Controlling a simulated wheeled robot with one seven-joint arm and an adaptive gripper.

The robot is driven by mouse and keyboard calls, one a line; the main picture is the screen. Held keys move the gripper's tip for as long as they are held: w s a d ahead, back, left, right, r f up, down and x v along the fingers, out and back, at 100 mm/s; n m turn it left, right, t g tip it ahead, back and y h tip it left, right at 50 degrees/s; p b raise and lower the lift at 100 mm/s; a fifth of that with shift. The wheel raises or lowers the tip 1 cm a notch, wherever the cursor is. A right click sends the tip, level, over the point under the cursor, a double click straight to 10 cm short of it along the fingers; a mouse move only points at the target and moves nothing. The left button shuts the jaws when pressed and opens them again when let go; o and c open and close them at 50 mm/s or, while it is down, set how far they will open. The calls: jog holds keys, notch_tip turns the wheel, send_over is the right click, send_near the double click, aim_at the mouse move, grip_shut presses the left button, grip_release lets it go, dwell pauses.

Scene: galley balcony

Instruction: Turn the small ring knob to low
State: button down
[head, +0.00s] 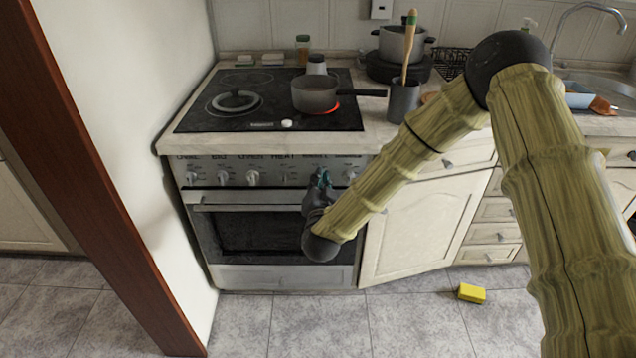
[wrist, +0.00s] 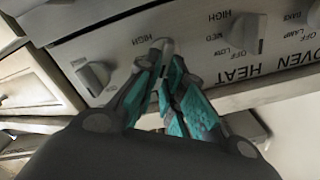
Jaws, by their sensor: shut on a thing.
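The stove's control panel (head: 270,172) carries a row of several knobs with printed labels. My gripper (head: 320,181) is in front of the second knob from the right and hides most of it in the head view. In the wrist view, the teal fingertips (wrist: 165,72) are shut on this knob (wrist: 163,48), one on each side of its grey bar. The word HIGH shows beside it. Its other marks and its name are covered, so I cannot read its setting. Neighbouring knobs (wrist: 95,76) and (wrist: 247,31) stand apart from the fingers.
A saucepan (head: 314,97) stands on a red glowing ring of the cooktop (head: 262,125), with its handle pointing right. A lid (head: 235,100) lies on the left ring. The oven door (head: 262,238) is below. A yellow sponge (head: 471,293) lies on the floor.

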jog(key=shift+d+f+m+b, duration=0.15)
jog(key=shift+m+b, duration=0.2)
jog(key=shift+m, duration=0.65)
jog(key=c, duration=1.5)
grip_release()
jog(key=shift+c, duration=0.2)
jog(key=shift+s, duration=0.15)
jog(key=s, duration=1.1)
jog(key=shift+s, duration=0.35)
